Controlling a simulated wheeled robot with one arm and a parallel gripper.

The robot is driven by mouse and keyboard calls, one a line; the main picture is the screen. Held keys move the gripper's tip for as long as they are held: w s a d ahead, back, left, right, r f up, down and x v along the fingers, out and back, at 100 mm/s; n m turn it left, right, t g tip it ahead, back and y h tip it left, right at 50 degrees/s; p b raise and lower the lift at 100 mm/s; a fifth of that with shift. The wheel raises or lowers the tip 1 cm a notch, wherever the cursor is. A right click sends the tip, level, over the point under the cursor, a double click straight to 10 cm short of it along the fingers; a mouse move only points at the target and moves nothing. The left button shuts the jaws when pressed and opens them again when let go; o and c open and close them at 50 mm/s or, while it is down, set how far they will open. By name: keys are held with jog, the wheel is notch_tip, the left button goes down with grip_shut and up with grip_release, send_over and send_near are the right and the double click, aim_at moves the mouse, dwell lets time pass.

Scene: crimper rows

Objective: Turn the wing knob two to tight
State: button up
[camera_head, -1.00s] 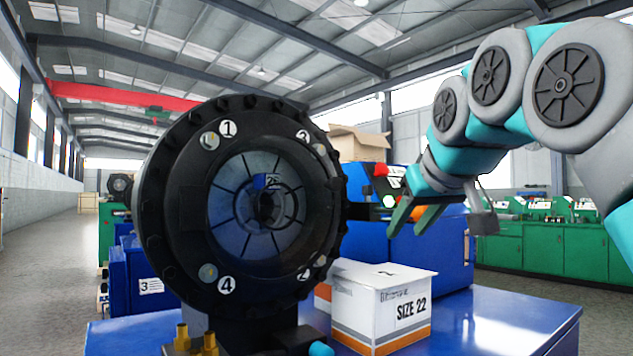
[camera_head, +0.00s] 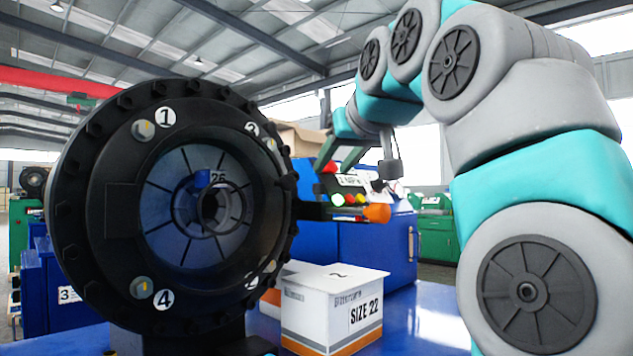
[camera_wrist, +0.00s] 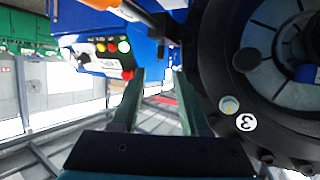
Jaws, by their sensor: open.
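The round black crimper head (camera_head: 95,215) stands at the left in the head view, with numbered round fasteners on its face. Fastener 1 (camera_head: 143,130) is upper left and fastener 4 (camera_head: 141,287) lower left. The upper-right label (camera_head: 252,129), apparently 2, is seen at a slant with its fastener (camera_head: 270,144) beside it. I cannot make out wings on it. My gripper (camera_head: 332,160) is open and empty, right of the head and apart from it. In the wrist view its fingers (camera_wrist: 160,75) point toward the blue machine, with fastener 3 (camera_wrist: 229,105) to their right.
A blue control box (camera_head: 350,185) with coloured buttons and an orange part (camera_head: 376,213) stands behind my gripper. A white carton marked SIZE 22 (camera_head: 333,318) sits on the blue table (camera_head: 425,310) right of the crimper. The table's right side is clear.

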aim_at(319, 192)
jog(key=shift+x, duration=3.85)
grip_shut()
